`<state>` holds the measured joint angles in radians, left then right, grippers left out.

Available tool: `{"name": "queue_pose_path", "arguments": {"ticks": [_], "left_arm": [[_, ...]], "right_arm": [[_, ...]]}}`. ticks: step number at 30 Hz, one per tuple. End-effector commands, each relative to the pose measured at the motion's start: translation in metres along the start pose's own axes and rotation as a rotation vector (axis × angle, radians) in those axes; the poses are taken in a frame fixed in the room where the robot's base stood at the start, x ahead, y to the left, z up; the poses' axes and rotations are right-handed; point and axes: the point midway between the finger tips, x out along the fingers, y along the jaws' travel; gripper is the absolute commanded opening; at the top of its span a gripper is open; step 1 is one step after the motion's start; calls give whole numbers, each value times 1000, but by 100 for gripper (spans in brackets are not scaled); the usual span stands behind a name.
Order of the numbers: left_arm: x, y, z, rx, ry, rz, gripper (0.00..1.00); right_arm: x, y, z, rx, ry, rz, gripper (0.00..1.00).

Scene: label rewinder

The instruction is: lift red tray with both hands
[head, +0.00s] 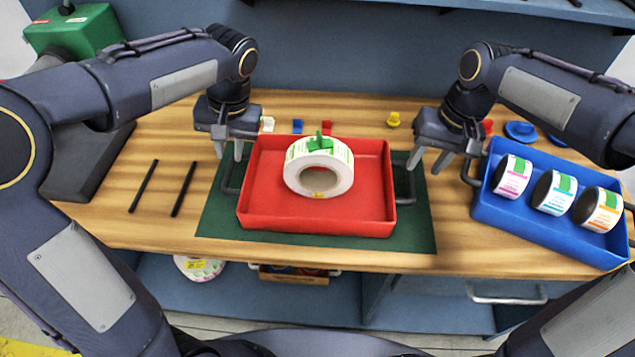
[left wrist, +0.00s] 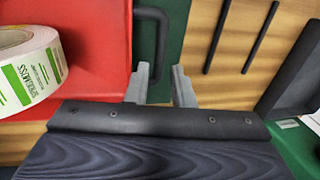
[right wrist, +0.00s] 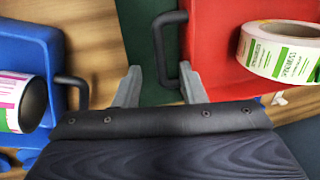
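The red tray (head: 258,212) lies on a green mat (head: 330,240) on the wooden table, with a white label roll (head: 338,172) inside it. It has a black handle on each side. My left gripper (head: 228,150) is open above the left handle (head: 229,180); in the left wrist view the handle (left wrist: 162,40) is seen beyond its parted fingers (left wrist: 160,85). My right gripper (head: 427,162) is open above and beside the right handle (head: 408,182); in the right wrist view the handle (right wrist: 158,45) is between and beyond its fingers (right wrist: 158,85). Neither visibly touches a handle.
A blue tray (head: 545,232) with three label rolls stands at the right, its handle close to my right gripper. Two black rods (head: 183,188) lie left of the mat. Small coloured pieces (head: 393,120) sit along the back. The table's front strip is clear.

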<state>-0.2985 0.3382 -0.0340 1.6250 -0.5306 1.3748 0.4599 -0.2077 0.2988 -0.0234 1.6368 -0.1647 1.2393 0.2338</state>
Motion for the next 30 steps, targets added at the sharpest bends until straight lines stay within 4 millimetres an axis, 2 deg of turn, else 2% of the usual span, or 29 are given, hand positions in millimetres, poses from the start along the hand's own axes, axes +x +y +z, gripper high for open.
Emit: {"name": "queue_pose_path", "arguments": {"ticks": [13, 24, 30], "left_arm": [[8, 1, -2, -1, -5, -8, 22], [61, 0, -1, -1, -6, -8, 22], [77, 0, -2, 0, -4, -7, 22]], "right_arm": [[8, -1, -2, -1, -5, 3, 37], [62, -1, -1, -1, -7, 3, 37], [78, 0, -1, -1, -5, 3, 37]]}}
